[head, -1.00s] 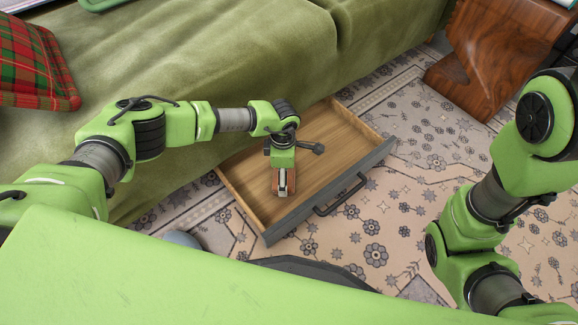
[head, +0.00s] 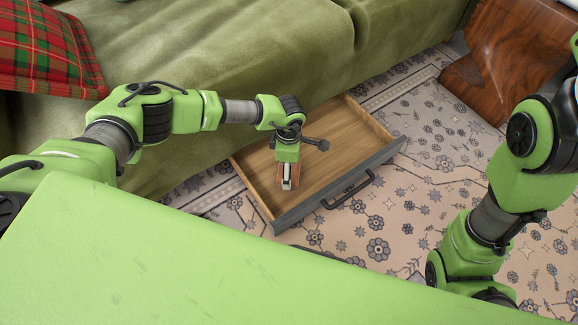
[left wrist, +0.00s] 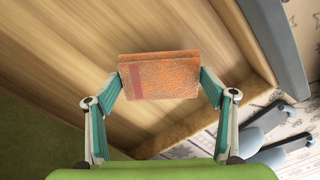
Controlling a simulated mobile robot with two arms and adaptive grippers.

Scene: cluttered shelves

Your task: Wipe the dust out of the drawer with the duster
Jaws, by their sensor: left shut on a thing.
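The open drawer (head: 331,143) has a light wood inside and a dark grey front with a handle. My left gripper (head: 288,185) is inside the drawer outline, pointing down near its front left corner. It is shut on the duster, an orange-brown block (left wrist: 160,76), with one finger on each end in the left wrist view. The duster is mostly hidden by the gripper in the head view. I cannot tell whether it touches the drawer bottom. Dust is not distinguishable on the wood. My right arm shows at the right, but its gripper is out of view.
A green sofa (head: 230,60) stands directly behind the drawer, with a red plaid cushion (head: 45,50) on it. A brown wooden furniture piece (head: 505,60) stands at the back right. Patterned rug (head: 420,170) lies clear around the drawer's front and right.

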